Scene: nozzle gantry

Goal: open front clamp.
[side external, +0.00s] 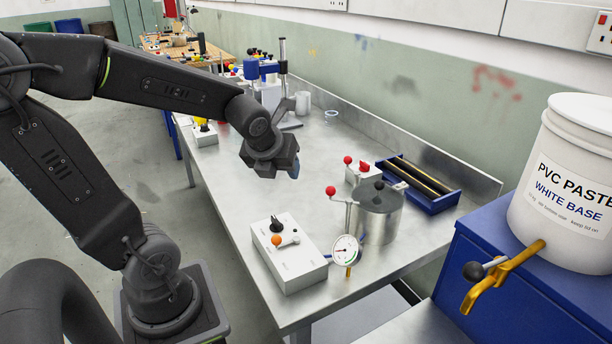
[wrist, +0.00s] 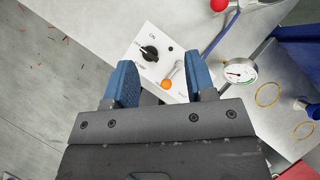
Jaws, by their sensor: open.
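A steel pot (side external: 379,218) with a dark lid stands near the table's near right end. A lever with a red ball (side external: 330,190) rises at its front left and looks like the front clamp; a red ball also shows at the top edge of the wrist view (wrist: 219,5). A second red ball (side external: 347,160) is behind it. My gripper (side external: 292,168) is in the air above the table, left of the pot and apart from it. In the wrist view its blue fingers (wrist: 160,70) are open, with nothing held between them.
A white control box (side external: 289,262) with a black knob and an orange-ball lever (wrist: 167,84) lies below my gripper. A dial gauge (side external: 346,250) is beside the pot. A blue tray (side external: 432,203) lies behind. A white bucket (side external: 570,190) with a tap stands right.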

